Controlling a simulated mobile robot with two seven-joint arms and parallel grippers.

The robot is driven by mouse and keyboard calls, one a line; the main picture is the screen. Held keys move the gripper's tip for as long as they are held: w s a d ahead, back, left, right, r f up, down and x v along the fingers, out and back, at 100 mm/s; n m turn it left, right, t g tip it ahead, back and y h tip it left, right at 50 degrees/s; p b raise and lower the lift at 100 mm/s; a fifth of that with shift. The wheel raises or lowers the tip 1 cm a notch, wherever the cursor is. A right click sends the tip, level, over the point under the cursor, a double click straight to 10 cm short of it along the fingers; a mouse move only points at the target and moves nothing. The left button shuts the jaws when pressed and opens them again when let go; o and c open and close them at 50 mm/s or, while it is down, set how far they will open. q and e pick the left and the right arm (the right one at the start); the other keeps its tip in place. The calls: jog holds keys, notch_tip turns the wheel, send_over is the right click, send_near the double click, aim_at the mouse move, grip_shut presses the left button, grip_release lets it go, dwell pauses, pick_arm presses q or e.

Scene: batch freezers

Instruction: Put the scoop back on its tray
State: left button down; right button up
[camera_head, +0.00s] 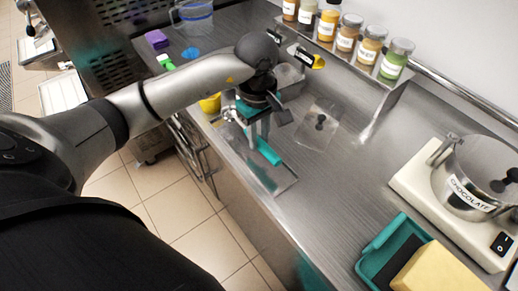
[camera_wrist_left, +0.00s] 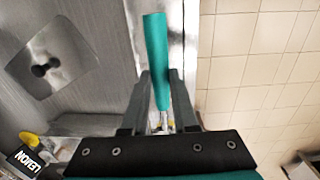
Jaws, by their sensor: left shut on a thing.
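The scoop's teal handle (camera_head: 268,151) shows below my left gripper (camera_head: 256,122), near the front edge of the steel counter. In the left wrist view my left gripper (camera_wrist_left: 160,100) is shut on the teal scoop handle (camera_wrist_left: 156,50), which stands out beyond the fingertips. The scoop's metal end is mostly hidden by the gripper. A shiny shallow metal tray (camera_head: 284,181) lies under and just beyond the handle at the counter edge. I cannot tell whether the scoop touches it. My right gripper is not in view.
A clear square lid with a black knob (camera_head: 318,124) lies to the right. Topping jars (camera_head: 345,38) line the back shelf. Counter between is free.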

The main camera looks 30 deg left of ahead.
aim_at(259, 159)
pick_arm(q)
jog(key=shift+f, duration=2.45)
jog(key=shift+f, duration=0.1)
jog(key=shift+f+b, duration=0.15)
jog(key=shift+b, duration=0.25)
jog(key=c, duration=0.7)
grip_release()
notch_tip(259, 159, up, 12)
jog(key=shift+s+r+p, duration=0.1)
jog(key=shift+r+p, duration=0.15)
jog(key=shift+p, duration=0.25)
